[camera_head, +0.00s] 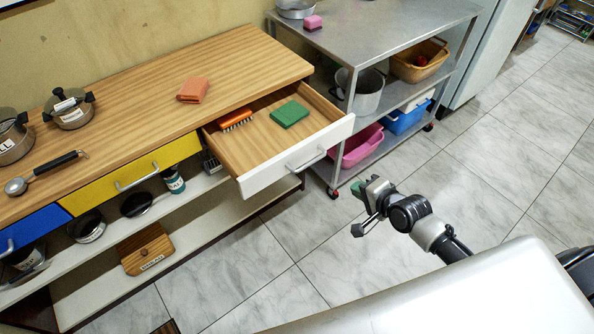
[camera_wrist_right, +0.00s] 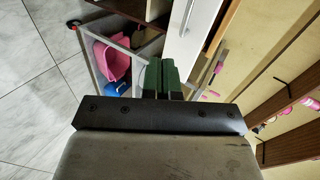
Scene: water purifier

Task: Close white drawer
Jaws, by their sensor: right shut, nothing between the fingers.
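The white drawer (camera_head: 325,143) is pulled out from the right end of the wooden counter, its white front with a metal handle (camera_head: 307,159) facing me. A brush (camera_head: 234,120) and a green sponge-like block (camera_head: 289,114) lie inside it. My right gripper (camera_head: 358,190) is in front of the drawer, to the lower right of its handle, apart from it and empty. In the right wrist view its green fingers (camera_wrist_right: 161,78) are shut together, with the white drawer front (camera_wrist_right: 197,28) beyond them. My left gripper is not in view.
A metal cart (camera_head: 385,30) stands just right of the drawer, holding a pot (camera_head: 366,92) and bins. The yellow drawer (camera_head: 125,182) and blue drawer (camera_head: 32,228) look shut. An orange block (camera_head: 193,90) and cookware sit on the counter. The tiled floor (camera_head: 300,235) before the drawer is clear.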

